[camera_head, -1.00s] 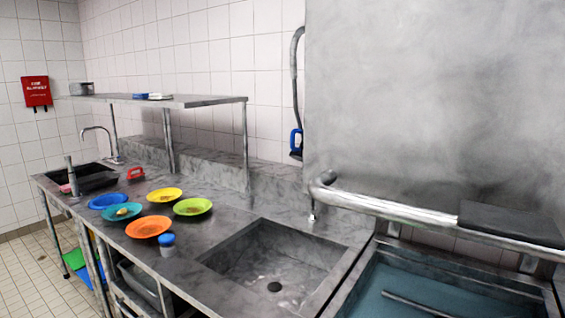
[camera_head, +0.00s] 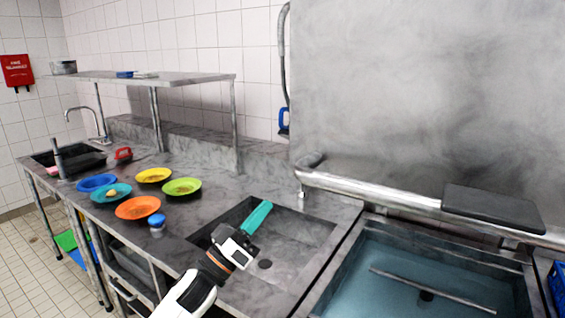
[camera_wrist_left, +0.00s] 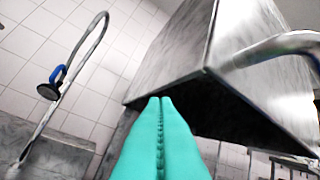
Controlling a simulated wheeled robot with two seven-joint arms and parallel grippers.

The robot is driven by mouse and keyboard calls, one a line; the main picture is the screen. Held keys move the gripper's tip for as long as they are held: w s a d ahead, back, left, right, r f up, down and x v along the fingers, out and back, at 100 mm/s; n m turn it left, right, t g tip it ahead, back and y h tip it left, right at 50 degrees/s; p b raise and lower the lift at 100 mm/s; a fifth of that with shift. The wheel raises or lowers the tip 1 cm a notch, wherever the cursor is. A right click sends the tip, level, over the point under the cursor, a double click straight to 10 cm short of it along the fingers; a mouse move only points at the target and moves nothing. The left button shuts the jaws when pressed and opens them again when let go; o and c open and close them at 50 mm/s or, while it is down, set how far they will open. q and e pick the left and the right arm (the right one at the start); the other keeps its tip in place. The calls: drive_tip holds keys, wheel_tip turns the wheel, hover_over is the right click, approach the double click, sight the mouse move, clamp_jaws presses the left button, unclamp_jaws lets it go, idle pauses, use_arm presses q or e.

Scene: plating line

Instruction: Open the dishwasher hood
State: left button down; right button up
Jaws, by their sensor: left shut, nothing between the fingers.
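The dishwasher hood (camera_head: 430,90) is a large grey metal box at the right of the head view. Its lower edge stands above the blue-floored wash basin (camera_head: 345,290), with an open gap between them. A bar handle (camera_head: 375,194) with a black pad (camera_head: 493,208) runs along its lower front. My left gripper (camera_head: 264,205) has teal fingers, shut and empty, over the sink, left of the handle and apart from it. In the left wrist view the fingertips (camera_wrist_left: 160,100) point toward the hood's lower edge (camera_wrist_left: 170,85); the handle (camera_wrist_left: 280,47) shows at right. My right gripper is out of view.
The sink (camera_head: 312,235) lies left of the wash basin. Several coloured plates (camera_head: 138,207) and a blue-lidded jar (camera_head: 157,222) sit on the counter. A shelf (camera_head: 190,79) stands behind. A spray hose (camera_head: 283,60) hangs left of the hood, also in the left wrist view (camera_wrist_left: 75,65).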

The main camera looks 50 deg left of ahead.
use_arm(q)
drive_tip(key=s+d+r+m+g+h, duration=0.1)
drive_tip(key=s+r+m+g+h, duration=0.35)
drive_tip(key=h, duration=0.45)
drive_tip(key=s+d+r+m+g+h, duration=0.1)
drive_tip(key=s+r+m+h, duration=0.2)
drive_tip(key=r+m+h, duration=0.45)
drive_tip(key=w+d+r+m+h+p, duration=0.2)
drive_tip(key=w+d+r+h+p, duration=0.15)
drive_tip(key=d+r+p, duration=0.25)
drive_tip(key=shift+g+y, duration=0.35)
drive_tip(key=shift+y, duration=0.15)
drive_tip(key=f, duration=0.1)
drive_tip(key=w+f, duration=0.1)
drive_tip(key=d+f, duration=0.1)
drive_tip(key=f, duration=0.1)
drive_tip(key=shift+w+p, duration=0.3)
drive_tip(key=shift+w, duration=0.05)
wheel_tip(320, 180, down, 5)
drive_tip(key=b, duration=0.3)
drive_tip(key=shift+w+f, duration=0.1)
drive_tip(key=shift+f, duration=0.05)
